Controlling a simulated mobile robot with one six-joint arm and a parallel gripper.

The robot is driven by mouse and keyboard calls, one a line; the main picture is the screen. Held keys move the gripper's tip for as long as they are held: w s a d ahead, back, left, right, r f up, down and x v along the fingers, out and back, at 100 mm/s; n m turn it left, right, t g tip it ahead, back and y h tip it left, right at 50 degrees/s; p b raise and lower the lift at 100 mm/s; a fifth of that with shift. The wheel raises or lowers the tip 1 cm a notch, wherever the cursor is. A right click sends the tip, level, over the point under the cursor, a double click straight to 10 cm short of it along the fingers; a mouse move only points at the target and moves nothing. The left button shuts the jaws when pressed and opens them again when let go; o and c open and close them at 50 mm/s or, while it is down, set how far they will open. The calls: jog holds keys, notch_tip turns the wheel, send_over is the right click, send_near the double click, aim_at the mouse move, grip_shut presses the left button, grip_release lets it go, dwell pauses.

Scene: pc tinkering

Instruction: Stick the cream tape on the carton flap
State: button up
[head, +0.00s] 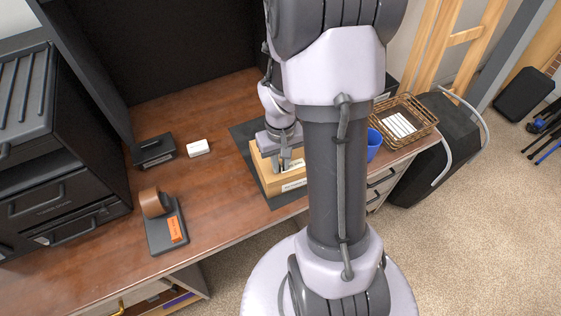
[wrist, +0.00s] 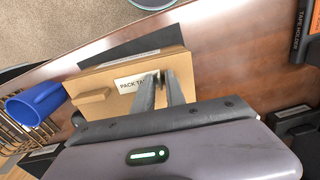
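A tan carton (head: 268,180) stands on a dark mat on the wooden desk, with white labels on it. In the wrist view the carton (wrist: 112,72) shows a label that reads "PACK TA…", partly covered by a finger. A small tan block or tab (wrist: 92,96) sticks out from its near side; I cannot tell whether it is the flap. My gripper (head: 282,165) is right at the carton's top, fingers pointing down. In the wrist view its fingertips (wrist: 158,74) stand a little apart, beside the label. No cream tape is clearly visible between them.
A tape holder (head: 165,230) with a brown roll and orange label stands at the left. A black box (head: 154,150) and a white block (head: 198,148) lie behind it. A blue cup (head: 374,144) and wicker basket (head: 405,121) are right of the carton.

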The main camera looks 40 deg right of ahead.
jog(key=shift+o, duration=0.7)
jog(key=shift+r, duration=0.1)
notch_tip(320, 180, up, 17)
jog(key=p, duration=0.7)
jog(key=shift+p, duration=0.35)
jog(key=shift+r, duration=0.1)
